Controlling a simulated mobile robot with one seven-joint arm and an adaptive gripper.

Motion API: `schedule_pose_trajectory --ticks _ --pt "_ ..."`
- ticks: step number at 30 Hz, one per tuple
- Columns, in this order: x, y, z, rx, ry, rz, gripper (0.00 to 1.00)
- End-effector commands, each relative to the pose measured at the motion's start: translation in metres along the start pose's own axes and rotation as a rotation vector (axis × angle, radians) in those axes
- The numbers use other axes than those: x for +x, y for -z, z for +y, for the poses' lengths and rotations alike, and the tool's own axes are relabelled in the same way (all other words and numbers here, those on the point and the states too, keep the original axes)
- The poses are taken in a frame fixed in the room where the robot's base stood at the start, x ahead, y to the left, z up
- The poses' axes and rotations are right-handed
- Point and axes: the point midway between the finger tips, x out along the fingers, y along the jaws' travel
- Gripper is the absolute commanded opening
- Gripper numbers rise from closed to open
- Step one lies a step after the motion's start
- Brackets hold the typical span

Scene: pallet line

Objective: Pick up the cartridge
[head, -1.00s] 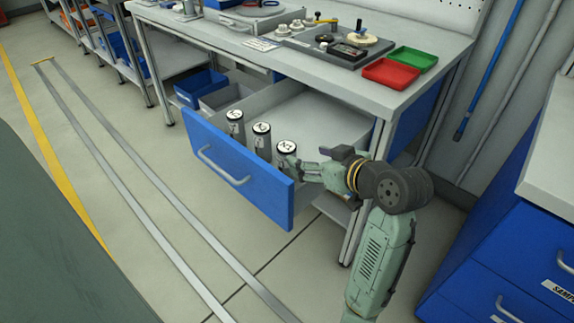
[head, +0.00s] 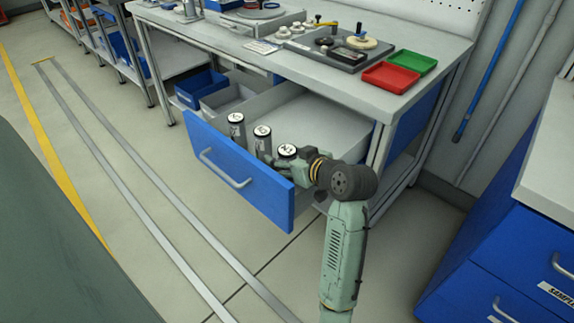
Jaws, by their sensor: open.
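Several cartridges stand upright in a row inside the open drawer, just behind its blue front (head: 238,175). They are grey cylinders with white, dark-marked tops. The left cartridge (head: 236,127) and the middle cartridge (head: 262,139) stand clear of my arm. The right cartridge (head: 287,150) shows mostly its top; its body is largely hidden by my gripper. My gripper (head: 281,161) is open, low in the drawer's right end, at the right cartridge. I cannot tell whether the fingers touch the cartridge or stand around it.
The workbench (head: 400,100) stands over the drawer, with a red tray (head: 390,77), a green tray (head: 413,61) and a dark fixture board on top. Blue and grey bins sit left of the drawer. A blue cabinet (head: 510,250) stands at right. Floor in front is free.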

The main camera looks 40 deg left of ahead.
Motion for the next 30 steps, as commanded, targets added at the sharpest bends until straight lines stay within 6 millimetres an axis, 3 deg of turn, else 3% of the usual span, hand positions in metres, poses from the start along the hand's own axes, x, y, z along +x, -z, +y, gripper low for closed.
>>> schedule_pose_trajectory --ticks 2,30 --pt "-0.0002 -0.0001 0.0001 0.0 0.0 0.0 0.63" --pt "-0.0009 0.0007 0.0002 0.0 -0.001 0.002 0.03"
